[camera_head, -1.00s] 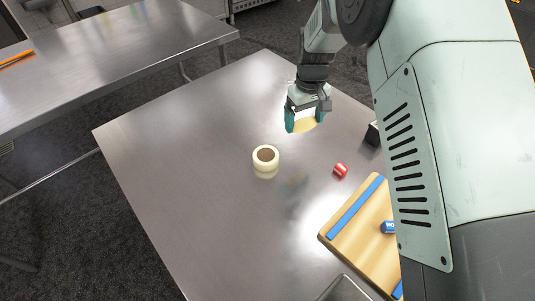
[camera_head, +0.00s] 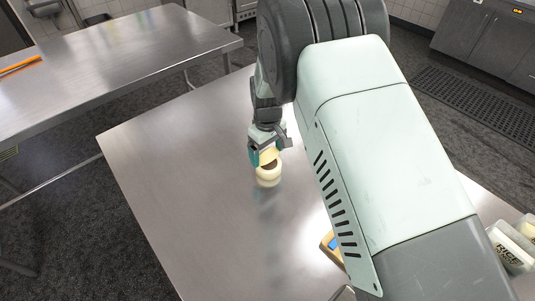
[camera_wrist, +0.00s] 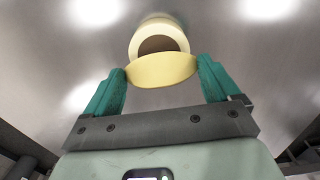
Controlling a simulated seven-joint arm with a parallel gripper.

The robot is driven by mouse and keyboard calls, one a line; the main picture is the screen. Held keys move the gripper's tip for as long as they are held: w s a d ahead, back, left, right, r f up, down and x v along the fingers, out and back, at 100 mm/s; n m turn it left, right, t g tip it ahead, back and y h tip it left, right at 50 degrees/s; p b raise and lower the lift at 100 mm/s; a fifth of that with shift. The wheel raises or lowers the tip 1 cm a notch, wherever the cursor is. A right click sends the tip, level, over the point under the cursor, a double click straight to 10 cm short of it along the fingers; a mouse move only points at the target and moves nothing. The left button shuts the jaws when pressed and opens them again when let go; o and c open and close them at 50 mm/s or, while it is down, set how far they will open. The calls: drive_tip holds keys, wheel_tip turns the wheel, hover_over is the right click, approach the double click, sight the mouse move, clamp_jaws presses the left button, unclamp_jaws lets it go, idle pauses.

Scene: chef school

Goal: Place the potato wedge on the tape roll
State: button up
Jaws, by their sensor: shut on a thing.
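The potato wedge (camera_wrist: 162,71) is a pale yellow piece held crosswise between the teal fingertips of my gripper (camera_wrist: 161,78). In the head view, my gripper (camera_head: 266,157) is over the tape roll (camera_head: 268,180), with the wedge (camera_head: 268,155) at its fingertips. The tape roll is cream with a dark hole and lies flat on the metal table. In the wrist view, the tape roll (camera_wrist: 158,27) shows just beyond the wedge, which overlaps its near edge. I cannot tell whether the wedge touches the roll.
The metal table (camera_head: 190,190) is clear to the left of the roll. A wooden board (camera_head: 331,248) shows partly behind my arm. Containers, one marked RICE (camera_head: 512,250), stand at the far right. Another metal table (camera_head: 120,60) is at upper left.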

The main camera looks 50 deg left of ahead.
sight(268, 153)
drive_tip(key=shift+f, duration=0.85)
drive_tip(key=o, duration=0.8)
drive_tip(key=shift+f, duration=0.1)
drive_tip(key=shift+c, duration=0.2)
wheel_tip(268, 153, up, 12)
